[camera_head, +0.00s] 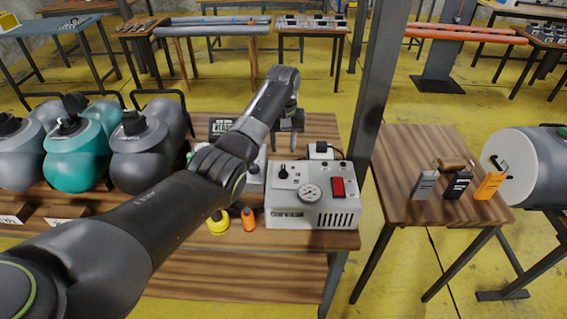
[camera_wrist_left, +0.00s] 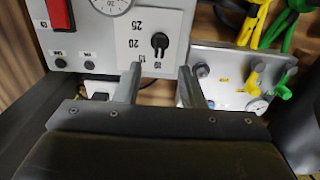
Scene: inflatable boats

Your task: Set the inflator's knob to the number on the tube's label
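The inflator (camera_head: 312,214) is a pale grey box on the wooden table, with a round gauge (camera_head: 309,192), a red switch (camera_head: 338,187) and a black knob (camera_head: 283,171). In the left wrist view the knob (camera_wrist_left: 160,41) sits on a white plate with 25, 20 and a partly covered lower number printed on its left. My left gripper (camera_wrist_left: 160,76) is open and empty, its fingers short of the knob and apart from it. In the head view the left gripper (camera_head: 289,122) is above and behind the inflator. I cannot read a tube label or the knob's setting. My right gripper is out of view.
A second grey panel with valves (camera_wrist_left: 225,78) lies beside the inflator, with green and yellow clips near it. A metal post (camera_head: 375,90) rises behind right. A side table (camera_head: 410,170) holds three tags beside a grey cylinder (camera_head: 525,165).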

